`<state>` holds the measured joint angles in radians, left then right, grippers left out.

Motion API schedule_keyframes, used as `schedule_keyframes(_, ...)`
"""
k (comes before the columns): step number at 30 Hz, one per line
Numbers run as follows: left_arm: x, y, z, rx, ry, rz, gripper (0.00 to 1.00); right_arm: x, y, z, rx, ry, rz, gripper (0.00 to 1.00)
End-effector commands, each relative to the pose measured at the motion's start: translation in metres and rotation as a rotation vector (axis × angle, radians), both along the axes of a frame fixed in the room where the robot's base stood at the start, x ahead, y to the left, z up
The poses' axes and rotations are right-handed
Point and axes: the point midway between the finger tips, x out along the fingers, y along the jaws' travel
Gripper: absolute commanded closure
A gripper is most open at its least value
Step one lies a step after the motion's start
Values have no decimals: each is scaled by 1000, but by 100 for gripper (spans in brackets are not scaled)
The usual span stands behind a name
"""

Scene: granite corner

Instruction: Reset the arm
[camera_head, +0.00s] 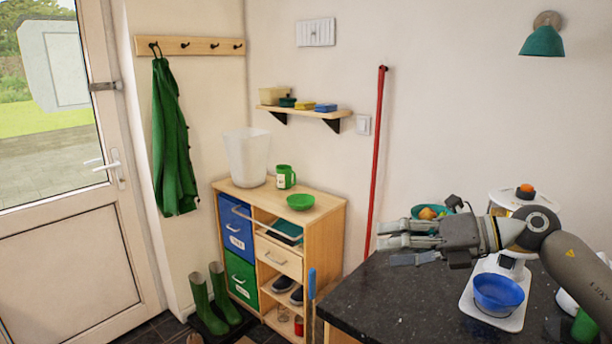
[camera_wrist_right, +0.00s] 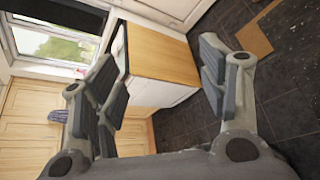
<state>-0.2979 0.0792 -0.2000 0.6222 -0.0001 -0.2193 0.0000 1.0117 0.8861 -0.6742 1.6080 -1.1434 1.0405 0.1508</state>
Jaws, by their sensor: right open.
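My right gripper (camera_head: 408,243) is in the head view at the right, stretched out to the left above the dark granite counter. Its fingers are spread apart with nothing between them. In the right wrist view the open fingers (camera_wrist_right: 160,85) frame a wooden-topped cabinet and dark floor tiles well beyond them. A grey arm link of mine runs from the gripper to the right edge of the head view. My left gripper is in neither view.
The granite counter (camera_head: 375,312) holds a white scale (camera_head: 478,308) with a blue bowl (camera_head: 498,293); a teal bowl with fruit (camera_head: 425,211) is partly hidden behind my gripper. Air left of the gripper is clear.

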Motion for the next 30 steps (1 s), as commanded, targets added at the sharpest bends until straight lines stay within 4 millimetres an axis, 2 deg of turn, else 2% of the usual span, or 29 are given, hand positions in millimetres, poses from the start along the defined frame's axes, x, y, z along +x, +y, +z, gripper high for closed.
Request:
schedule_keyframes(1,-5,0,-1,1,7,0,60,-4,22,-3,91,6,8,34)
schedule_keyframes(3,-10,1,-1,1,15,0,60,-7,45,2,237,12,-5,34)
schedule_keyframes(7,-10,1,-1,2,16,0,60,-12,71,12,506,52,-68,34)
schedule_keyframes(11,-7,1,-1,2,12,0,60,-12,76,16,765,126,-182,34)
schedule_keyframes(14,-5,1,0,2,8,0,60,-10,67,11,950,207,-301,34)
schedule_keyframes(17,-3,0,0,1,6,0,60,-7,51,-5,1114,303,-446,34)
schedule_keyframes(20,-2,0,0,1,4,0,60,-6,30,-32,1257,414,-615,34)
schedule_keyframes(23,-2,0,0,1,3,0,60,-11,7,-70,1373,539,-804,34)
schedule_keyframes(26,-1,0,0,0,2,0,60,-25,-15,-117,1456,676,-1012,34)
schedule_keyframes(30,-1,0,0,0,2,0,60,-63,-38,-190,1515,883,-1322,34)
